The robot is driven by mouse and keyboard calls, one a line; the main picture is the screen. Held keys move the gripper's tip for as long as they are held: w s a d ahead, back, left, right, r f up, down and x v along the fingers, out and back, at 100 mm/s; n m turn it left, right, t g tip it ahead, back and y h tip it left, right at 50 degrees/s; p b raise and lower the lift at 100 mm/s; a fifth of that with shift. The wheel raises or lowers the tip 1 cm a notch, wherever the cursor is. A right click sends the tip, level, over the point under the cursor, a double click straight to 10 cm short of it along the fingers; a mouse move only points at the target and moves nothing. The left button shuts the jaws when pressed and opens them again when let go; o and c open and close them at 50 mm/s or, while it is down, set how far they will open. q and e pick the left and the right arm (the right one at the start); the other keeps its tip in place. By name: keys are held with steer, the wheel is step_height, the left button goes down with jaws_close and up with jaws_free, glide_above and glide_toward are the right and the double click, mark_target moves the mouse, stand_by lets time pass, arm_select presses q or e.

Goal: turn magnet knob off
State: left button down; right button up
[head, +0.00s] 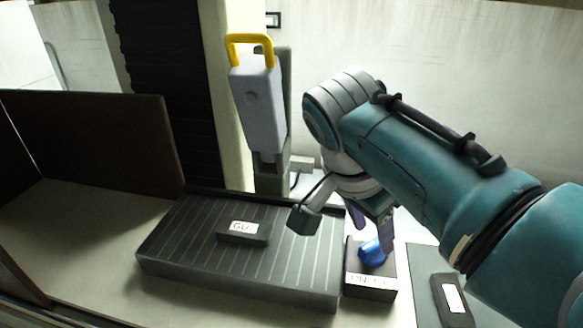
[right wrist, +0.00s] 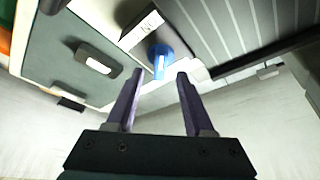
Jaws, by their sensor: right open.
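The magnet knob is blue (head: 371,253) and sits on a dark block with a white label (head: 370,282), right of the grooved dark plate (head: 180,263). It also shows in the right wrist view (right wrist: 160,62) with a white mark on it. My right gripper (head: 372,228) is at the knob in the head view, its purple fingers partly hidden by my wrist. In the right wrist view the open fingers (right wrist: 155,78) point toward the knob, which appears between and just beyond the tips. I cannot tell if they touch it. My left gripper is not in view.
A small labelled block (head: 242,236) lies on the grooved plate. A grey machine head with a yellow handle (head: 250,45) stands behind. A grey panel with a dark labelled piece (head: 452,302) lies right of the knob block. A brown board (head: 90,140) stands at left.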

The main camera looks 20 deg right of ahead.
mark_target(375, 242)
steer(key=shift+b+x, duration=0.3)
steer(key=shift+x, duration=1.2)
jaws_close()
